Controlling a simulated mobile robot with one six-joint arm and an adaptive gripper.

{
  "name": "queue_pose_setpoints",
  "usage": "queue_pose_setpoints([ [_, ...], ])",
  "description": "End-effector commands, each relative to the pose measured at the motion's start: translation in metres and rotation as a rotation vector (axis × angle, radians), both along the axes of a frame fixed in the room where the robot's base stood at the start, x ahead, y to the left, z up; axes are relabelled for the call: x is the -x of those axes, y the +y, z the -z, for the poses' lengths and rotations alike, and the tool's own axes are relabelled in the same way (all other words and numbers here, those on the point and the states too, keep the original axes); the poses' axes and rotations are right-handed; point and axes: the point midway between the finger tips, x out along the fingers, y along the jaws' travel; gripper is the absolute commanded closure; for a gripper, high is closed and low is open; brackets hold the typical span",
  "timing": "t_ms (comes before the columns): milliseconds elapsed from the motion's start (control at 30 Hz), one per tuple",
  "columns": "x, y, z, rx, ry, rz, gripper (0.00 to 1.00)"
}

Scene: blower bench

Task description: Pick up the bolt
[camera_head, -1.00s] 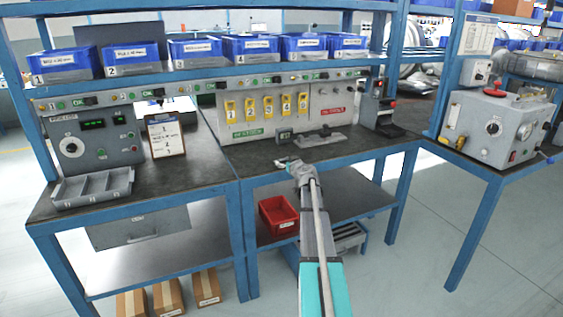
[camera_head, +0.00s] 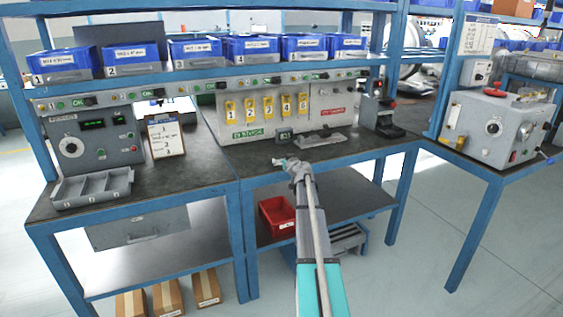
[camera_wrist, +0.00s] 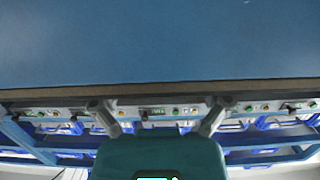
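My gripper (camera_head: 284,163) is over the front part of the dark middle bench top (camera_head: 345,178) in the head view. In the wrist view my gripper (camera_wrist: 160,104) has its two fingers spread wide apart with nothing between them. I cannot make out a single bolt in either view. Several labelled blue bins (camera_head: 189,51) stand in a row on the shelf above the bench. Their contents are too small to identify.
A grey divided tray (camera_head: 92,187) and a clipboard (camera_head: 165,135) are on the left bench. A flat grey fixture (camera_head: 319,140) lies behind my gripper. A red bin (camera_head: 277,216) sits on the lower shelf. A large blue surface (camera_wrist: 160,45) fills the upper wrist view.

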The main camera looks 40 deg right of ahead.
Motion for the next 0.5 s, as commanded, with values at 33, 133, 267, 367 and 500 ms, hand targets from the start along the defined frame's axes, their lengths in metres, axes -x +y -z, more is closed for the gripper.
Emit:
queue_pose_setpoints([
  [33,0.0001,-0.0001,0.0000,0.000,0.000,0.000,0.22],
  [133,0.0001,-0.0001,0.0000,0.000,0.000,0.000,0.41],
  [267,0.0001,-0.0001,0.0000,0.000,0.000,0.000,0.65],
  [367,0.0001,-0.0001,0.0000,0.000,0.000,0.000,0.84],
  [500,0.0000,-0.0001,0.0000,0.000,0.000,0.000,1.00],
])
